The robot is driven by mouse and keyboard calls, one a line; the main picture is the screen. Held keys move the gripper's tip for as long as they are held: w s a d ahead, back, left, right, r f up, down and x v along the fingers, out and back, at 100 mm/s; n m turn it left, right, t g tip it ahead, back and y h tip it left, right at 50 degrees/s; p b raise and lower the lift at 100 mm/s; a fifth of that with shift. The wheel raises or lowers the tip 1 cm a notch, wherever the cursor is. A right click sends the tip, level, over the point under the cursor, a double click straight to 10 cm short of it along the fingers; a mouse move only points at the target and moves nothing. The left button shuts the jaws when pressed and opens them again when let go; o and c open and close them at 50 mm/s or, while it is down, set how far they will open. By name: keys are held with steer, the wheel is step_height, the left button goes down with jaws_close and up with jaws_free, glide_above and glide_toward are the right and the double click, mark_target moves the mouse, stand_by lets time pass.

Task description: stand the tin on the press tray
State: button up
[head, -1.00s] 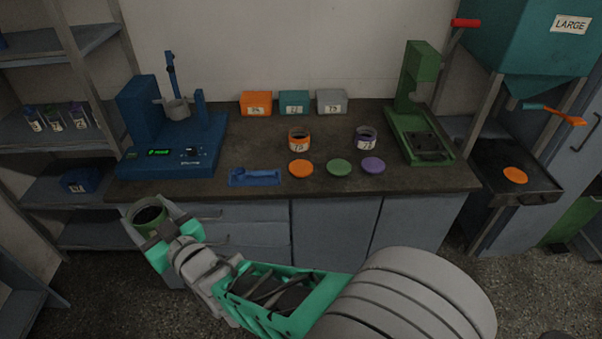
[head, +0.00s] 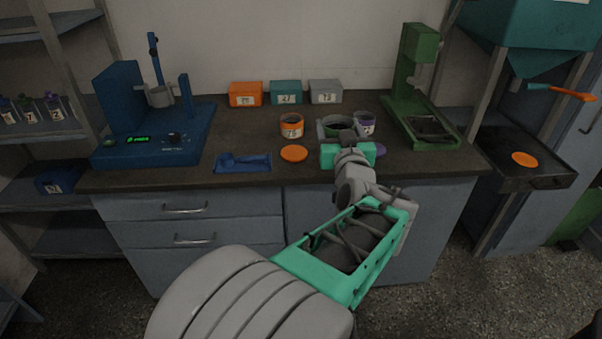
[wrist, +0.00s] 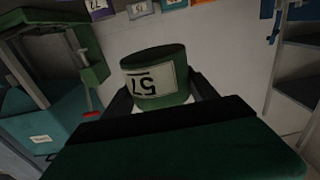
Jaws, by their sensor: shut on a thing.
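My gripper (head: 345,137) is shut on a green tin (head: 336,124). It holds the tin above the bench, in front of and between the orange and purple tins in the head view. In the wrist view the green tin (wrist: 155,78) shows a white label that reads 57 upside down, between the dark fingers. The green press (head: 418,70) stands at the right of the bench. Its dark press tray (head: 433,129) is low on its base, to the right of my gripper and apart from it, with no tin on it. The tin's underside is hidden in the head view.
An orange tin (head: 291,126) and a purple tin (head: 365,121) stand near the held tin. An orange lid (head: 294,153) and a partly hidden purple lid (head: 380,150) lie in front. A blue machine (head: 150,125) stands left. Boxes line the wall.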

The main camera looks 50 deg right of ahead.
steer(key=w+d+f, duration=0.1)
steer(key=w+f, duration=0.3)
steer(key=w+d+f, duration=0.1)
steer(key=w+f, duration=0.3)
steer(key=w, duration=0.1)
steer(key=w+d+f, duration=0.1)
steer(key=w+f, duration=0.3)
steer(key=shift+w+d+f, duration=0.15)
steer(key=shift+d+f, duration=0.05)
steer(key=shift+f, duration=0.2)
steer(key=shift+f+b, duration=0.35)
steer(key=shift+b, duration=0.05)
steer(key=o, duration=1.7)
steer(key=shift+c, duration=0.2)
